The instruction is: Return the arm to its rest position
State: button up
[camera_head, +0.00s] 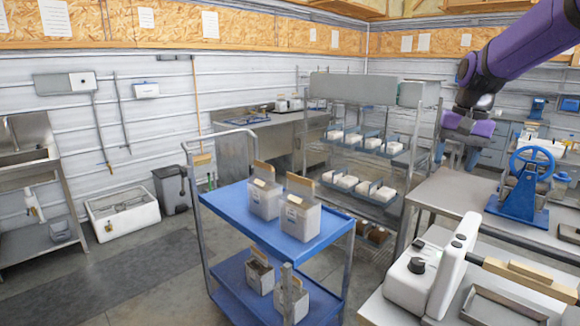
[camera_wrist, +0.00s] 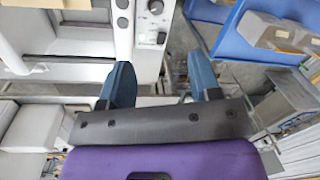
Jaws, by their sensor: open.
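My arm is purple and reaches in from the upper right of the head view. My gripper (camera_head: 457,158) hangs at its end, pointing down, in front of the shelf rack and above the grey worktable. In the wrist view my gripper (camera_wrist: 158,85) shows two blue fingers standing apart with nothing between them. It is open and empty. A white machine with a dark knob (camera_wrist: 148,25) shows beyond the fingertips. The blue cart (camera_wrist: 245,35) shows at the upper right of the wrist view.
The blue cart (camera_head: 232,200) carries several grey bins. A white machine (camera_head: 440,275) stands on the near right table. A blue hand-wheel press (camera_head: 525,180) stands on the table behind it. A wire rack (camera_head: 412,200) with white bags is at centre. Floor at left (camera_head: 125,275) is clear.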

jog(key=s+a+n+t, duration=0.2)
jog(key=s, duration=1.2)
jog(key=s+a+n+t+h, duration=0.1)
jog(key=s+a+n+t, duration=0.1)
jog(key=s, duration=1.2)
jog(key=shift+a+n+t, duration=0.4)
jog(key=shift+a+n, duration=0.05)
jog(key=shift+n, duration=0.05)
jog(key=shift+s, duration=0.1)
